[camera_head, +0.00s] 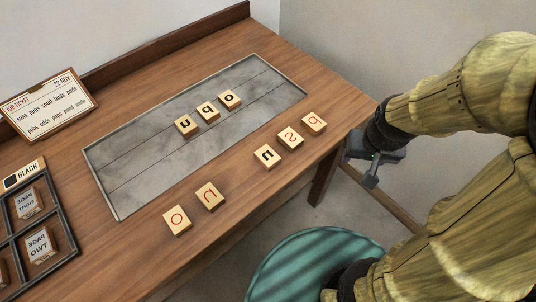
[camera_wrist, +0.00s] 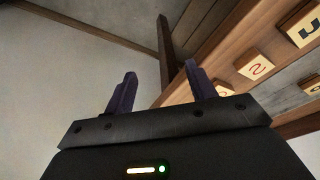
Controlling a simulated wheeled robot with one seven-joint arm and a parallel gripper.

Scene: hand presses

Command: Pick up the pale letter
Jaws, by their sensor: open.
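Pale wooden letter blocks lie on the brown table. The front row has an orange-red o block (camera_head: 177,220) with a thin, light-looking letter, a red n block (camera_head: 209,196), a black n block (camera_head: 267,156), a red s block (camera_head: 291,138) and a red p- or d-like block (camera_head: 314,123). I cannot tell for certain which letter is the pale one. My gripper (camera_head: 372,168) is open and empty, off the table's right edge and apart from every block. In the wrist view my gripper (camera_wrist: 160,88) shows its two dark fingers spread; the s block (camera_wrist: 256,65) is to their right.
A grey inset plate (camera_head: 130,175) holds three black-letter blocks (camera_head: 208,110). A job ticket (camera_head: 48,103) stands at the back left. A dark divided tray (camera_head: 73,243) with type blocks and a BLACK label (camera_head: 23,174) is at left.

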